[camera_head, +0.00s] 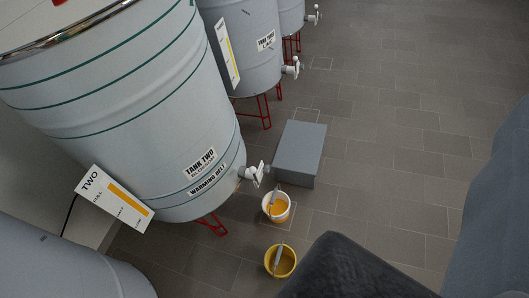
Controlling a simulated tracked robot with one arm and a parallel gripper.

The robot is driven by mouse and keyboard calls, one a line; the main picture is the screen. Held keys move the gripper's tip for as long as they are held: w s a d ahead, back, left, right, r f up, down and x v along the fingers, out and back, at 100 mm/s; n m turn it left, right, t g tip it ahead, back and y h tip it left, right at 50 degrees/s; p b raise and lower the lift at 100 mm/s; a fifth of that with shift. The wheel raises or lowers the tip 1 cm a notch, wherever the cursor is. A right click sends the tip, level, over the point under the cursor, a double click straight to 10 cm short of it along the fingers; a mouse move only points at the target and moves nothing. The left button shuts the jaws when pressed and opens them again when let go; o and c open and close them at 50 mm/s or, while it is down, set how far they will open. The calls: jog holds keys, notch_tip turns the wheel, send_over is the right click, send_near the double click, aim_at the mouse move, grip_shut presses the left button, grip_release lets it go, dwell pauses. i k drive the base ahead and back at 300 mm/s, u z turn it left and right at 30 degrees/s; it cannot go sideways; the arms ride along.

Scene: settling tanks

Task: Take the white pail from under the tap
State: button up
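The white pail (277,220) stands upright on the tiled floor, just below and slightly right of the white tap (252,173) on tank two (150,110). It holds orange-yellow contents, and a pale grey strip-like thing leans in or across it. No gripper touches the pail. The fingers of my gripper are not in view. A dark rounded shape at the bottom right of centre may be part of my own arm, but I cannot tell.
A yellow pail (268,266) stands nearer than the white one. A grey box (301,148) sits behind it. More tanks (242,45) with taps line the back left. A label board (115,199) hangs on tank two. Floor (400,150) to the right is clear.

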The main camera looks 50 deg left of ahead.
aim_at(276, 204)
jog(key=k, duration=0.7)
jog(key=u, duration=0.75)
jog(key=i, duration=1)
jog(key=z, duration=0.05)
